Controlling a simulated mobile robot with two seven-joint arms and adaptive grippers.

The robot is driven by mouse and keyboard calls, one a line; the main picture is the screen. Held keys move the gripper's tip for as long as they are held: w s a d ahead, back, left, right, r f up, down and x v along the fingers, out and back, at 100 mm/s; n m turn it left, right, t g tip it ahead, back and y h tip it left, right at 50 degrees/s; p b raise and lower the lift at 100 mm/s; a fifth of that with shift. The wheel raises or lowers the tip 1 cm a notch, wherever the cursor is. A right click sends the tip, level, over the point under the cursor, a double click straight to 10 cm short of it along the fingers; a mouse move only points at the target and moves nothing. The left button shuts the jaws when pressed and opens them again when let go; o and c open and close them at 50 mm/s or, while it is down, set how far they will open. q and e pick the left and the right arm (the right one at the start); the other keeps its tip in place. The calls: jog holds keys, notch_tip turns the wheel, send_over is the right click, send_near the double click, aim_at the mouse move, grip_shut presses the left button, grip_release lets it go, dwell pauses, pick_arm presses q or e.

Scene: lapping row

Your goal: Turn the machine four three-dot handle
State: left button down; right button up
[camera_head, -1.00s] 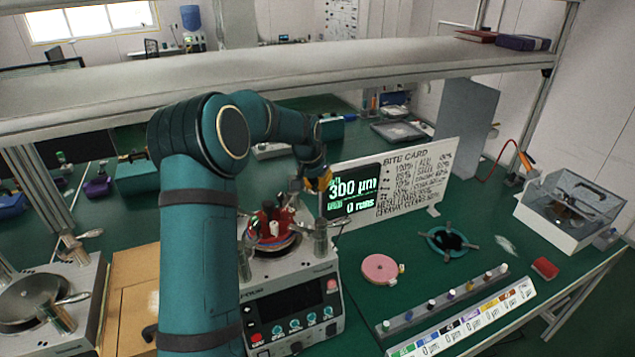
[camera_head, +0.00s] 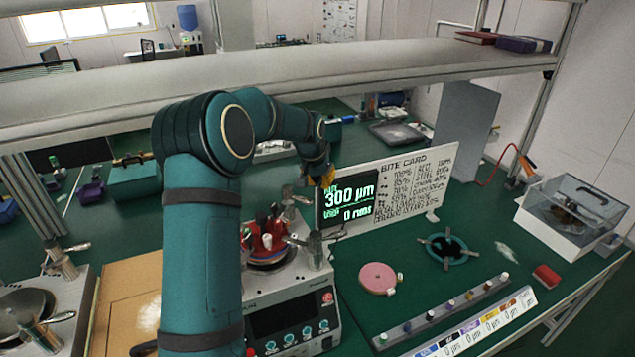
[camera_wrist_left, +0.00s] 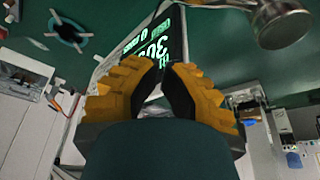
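The lapping machine in the middle (camera_head: 284,292) has a dark screen, a row of knobs and a round plate with red parts on top. My forearm hides its left side and part of its name. A metal post with a lever handle (camera_head: 316,248) stands at its right front. Another post with a lever (camera_head: 288,203) stands behind the plate. I cannot make out dots on either handle. My left gripper (camera_head: 325,177) is beyond the rear post, by the display board, apart from both handles. In the left wrist view its yellow fingers (camera_wrist_left: 157,70) are apart and empty; a metal post (camera_wrist_left: 284,24) shows at upper right. My right gripper is out of view.
The display board (camera_head: 405,190) reading 300 µm stands close to my left gripper. A pink disc (camera_head: 378,279), a blue ring (camera_head: 447,249) and a colour-labelled rack (camera_head: 440,318) lie at right. Another machine (camera_head: 40,310) stands at left. A shelf (camera_head: 300,75) spans above.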

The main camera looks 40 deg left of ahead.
aim_at(296, 198)
pick_arm(q)
jog(key=v, duration=0.8)
jog(key=shift+s+d, duration=0.2)
jog(key=shift+s, duration=0.3)
jog(key=c, duration=1.7)
grip_release()
jog(key=shift+w+a+r, duration=0.15)
jog(key=shift+w+r, duration=0.05)
jog(key=shift+r, duration=0.25)
jog(key=shift+r+b, duration=0.1)
jog(key=shift+b, duration=0.25)
grip_shut()
notch_tip(296, 198, down, 10)
jog(key=b, duration=0.4)
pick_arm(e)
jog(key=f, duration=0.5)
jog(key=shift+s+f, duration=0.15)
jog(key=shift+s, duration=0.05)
pick_arm(q)
jog(key=shift+s, duration=0.1)
